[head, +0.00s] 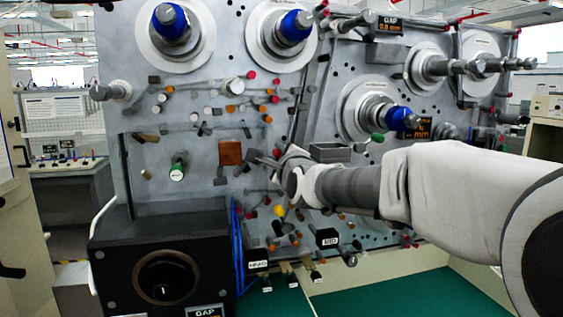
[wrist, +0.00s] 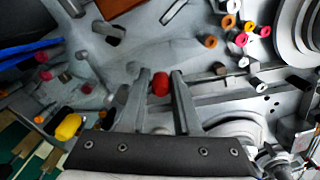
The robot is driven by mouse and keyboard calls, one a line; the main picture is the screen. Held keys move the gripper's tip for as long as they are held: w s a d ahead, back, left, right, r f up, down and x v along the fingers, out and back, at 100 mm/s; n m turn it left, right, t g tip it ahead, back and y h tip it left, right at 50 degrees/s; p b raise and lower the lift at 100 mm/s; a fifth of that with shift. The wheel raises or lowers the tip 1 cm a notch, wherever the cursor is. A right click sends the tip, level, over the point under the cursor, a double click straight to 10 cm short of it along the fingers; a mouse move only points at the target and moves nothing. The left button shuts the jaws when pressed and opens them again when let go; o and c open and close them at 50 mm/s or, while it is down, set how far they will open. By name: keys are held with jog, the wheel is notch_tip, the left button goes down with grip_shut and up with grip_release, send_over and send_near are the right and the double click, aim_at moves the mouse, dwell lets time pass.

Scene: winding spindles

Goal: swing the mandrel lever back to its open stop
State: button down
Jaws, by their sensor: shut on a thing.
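A red knob (wrist: 160,83) shows between the two fingers of my gripper (wrist: 160,90) in the wrist view. The fingers are shut on it, one on each side. It appears to be the mandrel lever's handle, but the lever's arm and its stops cannot be made out. In the head view my gripper (head: 262,161) reaches in from the right to the middle of the grey machine panel (head: 150,160). The knob is hidden there by the gripper.
A brown-orange block (head: 230,152) is just left of my gripper. A grey box-like ledge (head: 330,152) is just above my wrist. Large spindles with blue collars (head: 170,22) stand out above. Several small coloured pegs crowd the panel. A black dial box (head: 160,270) is at lower left.

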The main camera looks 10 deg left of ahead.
jog(key=shift+w+d+f+m+b, duration=0.1)
jog(key=shift+w+d+m+b, duration=0.1)
jog(key=shift+d+m+b, duration=0.35)
jog(key=shift+w+d+f+m+b, duration=0.1)
jog(key=shift+w+d+m+b, duration=0.1)
jog(key=shift+m+b, duration=0.6)
jog(key=shift+w+d+f+m+b, duration=0.25)
jog(key=shift+m+b, duration=0.55)
jog(key=shift+b, duration=0.8)
jog(key=shift+w+d+f+m+b, duration=0.1)
jog(key=shift+d+f+m+b, duration=0.35)
jog(key=shift+b, duration=1.15)
jog(key=shift+d+r+m+b, duration=0.15)
jog(key=shift+m+b, duration=0.4)
jog(key=shift+m, duration=0.25)
jog(key=shift+w+d+f+m+b, duration=0.1)
jog(key=shift+d+f+m+b, duration=0.1)
jog(key=shift+m+b, duration=0.35)
jog(key=shift+w+d+f+m+b, duration=0.1)
jog(key=shift+d+m+b, duration=0.1)
jog(key=shift+m+b, duration=0.35)
jog(key=shift+r, duration=0.1)
